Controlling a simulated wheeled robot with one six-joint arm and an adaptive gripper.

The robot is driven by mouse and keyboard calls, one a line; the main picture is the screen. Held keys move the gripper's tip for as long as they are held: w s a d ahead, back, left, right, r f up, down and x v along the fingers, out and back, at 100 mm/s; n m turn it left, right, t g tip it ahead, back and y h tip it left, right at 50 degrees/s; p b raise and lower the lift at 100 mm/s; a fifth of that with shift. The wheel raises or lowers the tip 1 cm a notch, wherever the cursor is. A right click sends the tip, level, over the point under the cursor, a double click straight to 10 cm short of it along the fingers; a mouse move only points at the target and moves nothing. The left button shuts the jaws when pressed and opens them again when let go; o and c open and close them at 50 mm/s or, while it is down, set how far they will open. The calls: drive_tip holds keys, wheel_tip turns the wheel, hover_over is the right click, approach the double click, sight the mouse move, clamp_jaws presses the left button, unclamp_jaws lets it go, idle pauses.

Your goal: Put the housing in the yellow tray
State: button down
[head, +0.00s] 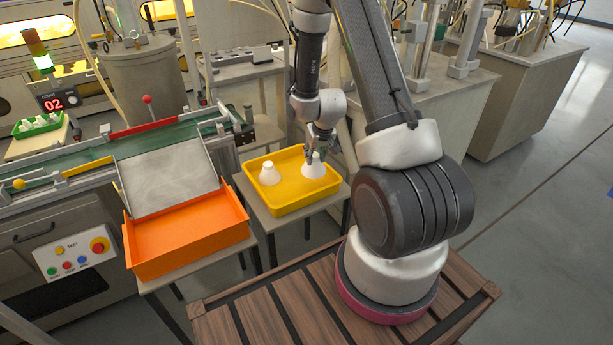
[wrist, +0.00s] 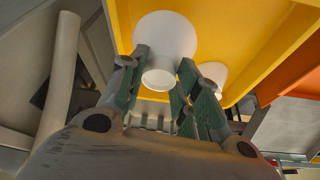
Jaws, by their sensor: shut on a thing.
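A white cone-shaped housing (head: 313,170) is at the right part of the yellow tray (head: 283,208), wide end down. My gripper (head: 317,152) reaches down from above and is shut on its narrow neck. In the wrist view the housing (wrist: 165,32) sits between the green-padded fingers of my gripper (wrist: 162,66), over the yellow tray floor. I cannot tell whether its wide end touches that floor. A second white housing (head: 268,175) stands in the left part of the tray, apart from the held one; it also shows in the wrist view (wrist: 214,73).
An empty orange tray (head: 187,240) stands left of the yellow tray, below a grey chute (head: 168,178) from the green conveyor (head: 95,150). A control panel (head: 76,252) is at the lower left. A green crate of white parts (head: 38,125) is at far left.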

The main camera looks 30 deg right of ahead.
wheel_tip(320, 180, down, 7)
drive_tip(key=shift+a+r, duration=0.1)
idle(0.4)
drive_tip(key=c, duration=1)
unclamp_jaws()
drive_tip(key=shift+c, duration=0.2)
drive_tip(key=d+v, duration=0.1)
drive_tip(key=v, duration=1)
wheel_tip(320, 180, up, 11)
hover_over(314, 169)
drive_tip(key=s+a, duration=0.1)
drive_tip(key=s, duration=0.3)
drive_tip(key=s+a+r+n, duration=0.1)
drive_tip(key=s+a+r, duration=0.3)
drive_tip(key=s+r, duration=0.95)
drive_tip(key=s+a+r, duration=0.1)
drive_tip(key=s+r, duration=0.5)
drive_tip(key=s, duration=0.4)
drive_tip(key=shift+a+r+n+y, duration=0.3)
drive_tip(key=shift+a+n, duration=0.05)
drive_tip(key=shift+n, duration=0.05)
